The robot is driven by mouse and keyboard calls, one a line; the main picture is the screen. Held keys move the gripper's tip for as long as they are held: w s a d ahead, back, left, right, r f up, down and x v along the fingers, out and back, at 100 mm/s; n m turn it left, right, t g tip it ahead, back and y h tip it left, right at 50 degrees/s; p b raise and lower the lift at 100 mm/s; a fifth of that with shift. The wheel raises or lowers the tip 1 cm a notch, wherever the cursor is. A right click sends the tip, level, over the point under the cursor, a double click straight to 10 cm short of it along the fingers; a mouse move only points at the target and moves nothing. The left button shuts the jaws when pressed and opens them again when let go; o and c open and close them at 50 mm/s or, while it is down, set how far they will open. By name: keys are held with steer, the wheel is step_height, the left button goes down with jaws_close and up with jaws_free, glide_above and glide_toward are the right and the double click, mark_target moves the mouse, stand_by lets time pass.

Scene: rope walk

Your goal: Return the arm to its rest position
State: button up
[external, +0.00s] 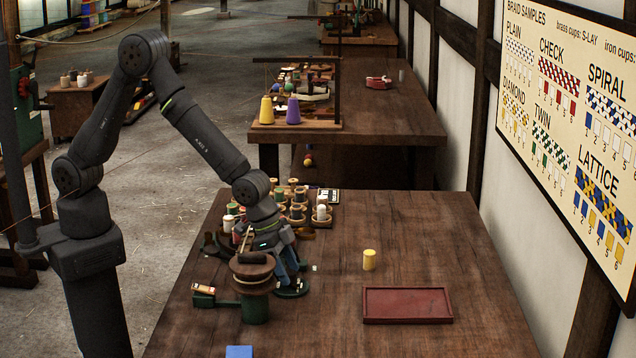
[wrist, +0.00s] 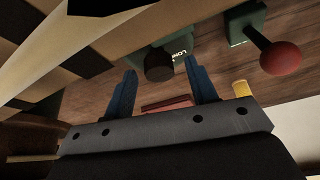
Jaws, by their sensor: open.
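My arm reaches from the left over the front table, with its elbow raised and bent. In the external view my gripper (external: 287,265) is low over the table, just behind and right of a brown round-topped device with a green base (external: 254,308), which partly hides it. In the wrist view my gripper (wrist: 162,88) shows two blue fingers spread apart. A dark round knob (wrist: 160,66) on a green lettered block appears between the fingertips; I cannot tell how near it is. Nothing is seen clamped between the fingers.
A yellow cylinder (external: 369,260) and an empty red tray (external: 408,319) are to the right. Several spools (external: 297,212) crowd behind my gripper. A blue block (external: 239,351) is at the front. A red knob (wrist: 281,57) shows in the wrist view. The table's right side is mostly clear.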

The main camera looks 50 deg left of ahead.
steer(key=shift+n+t+y, duration=0.3)
steer(key=shift+n, duration=0.6)
steer(key=shift+n, duration=0.4)
steer(key=shift+s+r, duration=0.2)
steer(key=shift+r, duration=0.25)
steer(key=shift+o, duration=0.2)
steer(key=o, duration=1)
step_height(320, 180, up, 26)
steer(key=r, duration=0.1)
steer(key=w+a+f+y, duration=0.1)
steer(key=w+a+y, duration=0.15)
steer(key=a, duration=0.75)
steer(key=shift+g+h, duration=0.4)
steer(key=shift+h, duration=0.05)
steer(key=x, duration=1)
steer(key=a+x, duration=0.1)
steer(key=x, duration=0.4)
steer(key=shift+f, duration=0.15)
